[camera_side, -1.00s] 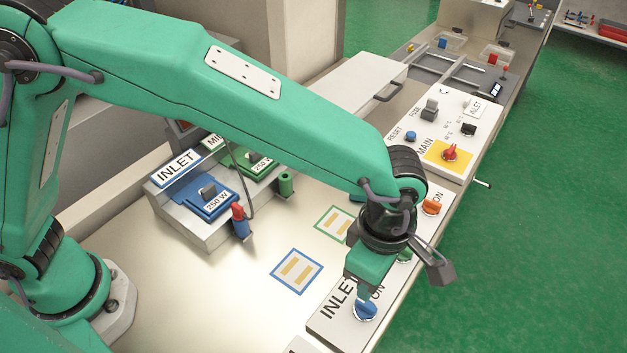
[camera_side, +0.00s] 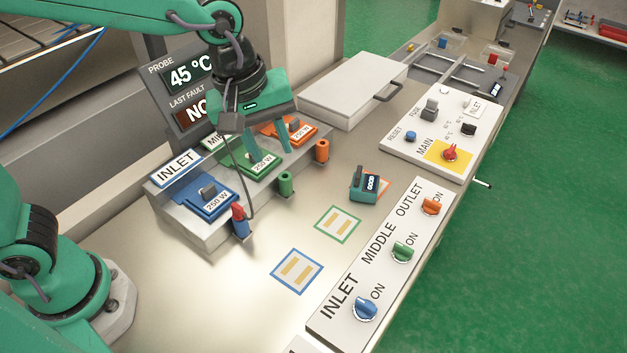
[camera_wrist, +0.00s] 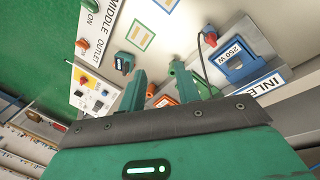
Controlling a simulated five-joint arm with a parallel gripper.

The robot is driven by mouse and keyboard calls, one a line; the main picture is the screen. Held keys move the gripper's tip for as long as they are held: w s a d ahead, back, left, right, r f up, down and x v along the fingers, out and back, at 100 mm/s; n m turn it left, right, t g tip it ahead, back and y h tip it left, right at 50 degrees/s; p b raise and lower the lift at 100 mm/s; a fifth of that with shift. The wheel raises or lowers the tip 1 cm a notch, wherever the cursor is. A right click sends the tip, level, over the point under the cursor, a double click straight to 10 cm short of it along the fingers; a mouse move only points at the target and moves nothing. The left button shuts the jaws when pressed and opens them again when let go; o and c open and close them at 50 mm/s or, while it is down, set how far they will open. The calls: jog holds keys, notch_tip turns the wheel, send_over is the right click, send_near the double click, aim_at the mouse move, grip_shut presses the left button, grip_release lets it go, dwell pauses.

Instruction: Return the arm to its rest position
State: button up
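My gripper (camera_side: 268,140) is raised over the heater block at the back of the bench in the side view. Its two green fingers point down, apart, with nothing between them. In the wrist view the fingers of my gripper (camera_wrist: 170,85) are also spread, with a gap between them. My upper arm is mostly out of the side view, and the forearm comes in at the top.
Below my gripper stand the blue (camera_side: 208,196), green (camera_side: 262,166) and orange (camera_side: 290,131) 250 W units. A teal meter (camera_side: 364,184) sits by the knob panel (camera_side: 335,318). A display (camera_side: 185,95) stands behind.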

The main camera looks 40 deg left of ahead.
jog(key=s+a+r+m+t, duration=0.1)
jog(key=s+a+m, duration=0.4)
jog(key=a, duration=0.4)
jog(key=s+a+m+t+y, duration=0.1)
jog(key=s+a+m, duration=0.3)
jog(key=a, duration=0.4)
jog(key=shift+s+a+r+m+t, duration=0.4)
jog(key=shift+s+t, duration=0.3)
jog(key=shift+s, duration=0.15)
